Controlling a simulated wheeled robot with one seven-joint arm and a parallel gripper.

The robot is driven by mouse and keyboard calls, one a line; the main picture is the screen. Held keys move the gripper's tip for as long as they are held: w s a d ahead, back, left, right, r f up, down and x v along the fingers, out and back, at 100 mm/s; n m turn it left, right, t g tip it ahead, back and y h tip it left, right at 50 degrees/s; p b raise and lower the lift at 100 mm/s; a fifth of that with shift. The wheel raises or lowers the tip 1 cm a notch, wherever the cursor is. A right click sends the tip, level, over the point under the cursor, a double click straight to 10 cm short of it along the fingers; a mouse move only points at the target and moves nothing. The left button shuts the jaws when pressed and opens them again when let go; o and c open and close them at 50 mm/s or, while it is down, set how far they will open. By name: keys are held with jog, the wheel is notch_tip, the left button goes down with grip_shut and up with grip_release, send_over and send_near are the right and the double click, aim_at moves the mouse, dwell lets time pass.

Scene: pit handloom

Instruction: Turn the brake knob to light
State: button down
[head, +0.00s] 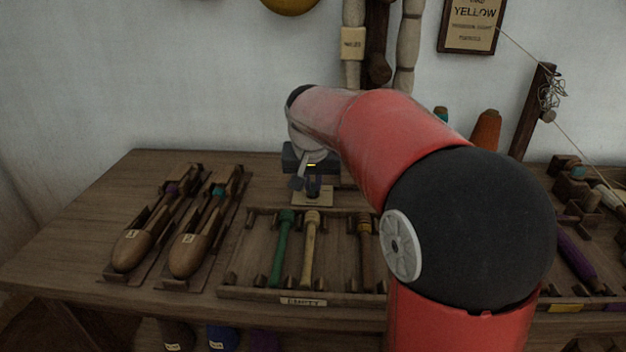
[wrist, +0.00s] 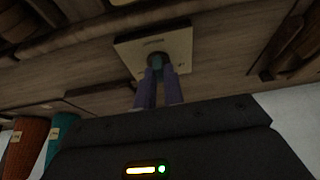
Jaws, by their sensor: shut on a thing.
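The brake knob (wrist: 156,62) is a small dark teal stub standing on a pale square plate (wrist: 178,44) in the wrist view. Small lettering on the plate is too blurred to read, so the setting cannot be told. The plate also shows in the head view (head: 313,202), on the bench behind the tray. My gripper (head: 313,190) is above the plate, fingers pointing down. In the wrist view its two purple-grey fingers (wrist: 158,78) are shut on the knob, one on each side. In the head view the fingers hide most of the knob.
A wooden tray (head: 302,291) with green, cream and brown bobbins lies in front of the plate. Two wooden shuttles (head: 135,245) lie left. An orange cone (head: 486,130) and a post (head: 533,108) with thread stand right. Bare bench lies left of the plate.

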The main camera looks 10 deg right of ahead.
dwell(0.4)
jog(key=c, duration=1.5)
grip_release()
jog(key=v, duration=0.7)
jog(key=shift+r+p, duration=0.4)
jog(key=shift+s+a, duration=0.1)
jog(key=shift+s, duration=0.05)
